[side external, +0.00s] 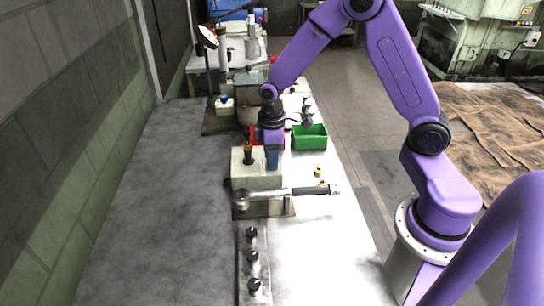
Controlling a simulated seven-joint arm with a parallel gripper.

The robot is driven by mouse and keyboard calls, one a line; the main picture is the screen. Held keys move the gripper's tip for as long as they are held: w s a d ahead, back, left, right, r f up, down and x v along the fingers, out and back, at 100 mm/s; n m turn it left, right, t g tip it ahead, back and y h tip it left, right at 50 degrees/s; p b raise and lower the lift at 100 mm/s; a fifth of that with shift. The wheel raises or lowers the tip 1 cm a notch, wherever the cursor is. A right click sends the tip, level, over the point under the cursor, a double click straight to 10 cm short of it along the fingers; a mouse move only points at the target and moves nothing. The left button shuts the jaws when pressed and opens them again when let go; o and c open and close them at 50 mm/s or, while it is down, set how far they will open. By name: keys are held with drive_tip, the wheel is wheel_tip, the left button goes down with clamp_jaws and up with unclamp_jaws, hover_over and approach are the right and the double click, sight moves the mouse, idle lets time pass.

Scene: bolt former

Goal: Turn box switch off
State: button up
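My purple arm reaches in from the right, and my gripper (272,160) points down over the bench at the picture's centre. It is at the right part of a pale box (246,178). Which part is the task's switch is not clear.
A ratchet-like tool with a black handle (310,191) lies across the front of the pale box. A strip with three black knobs (252,257) is nearer. A green bin (310,138) and small brass pieces (319,173) lie right. The bench's left side is clear.

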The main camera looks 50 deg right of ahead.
drive_tip(key=shift+c, duration=0.7)
drive_tip(key=shift+m, duration=0.3)
drive_tip(key=m, duration=0.2)
drive_tip(key=shift+m, duration=0.4)
drive_tip(key=m, duration=0.5)
drive_tip(key=shift+m, duration=0.3)
drive_tip(key=o, duration=1.1)
drive_tip(key=shift+c, duration=0.2)
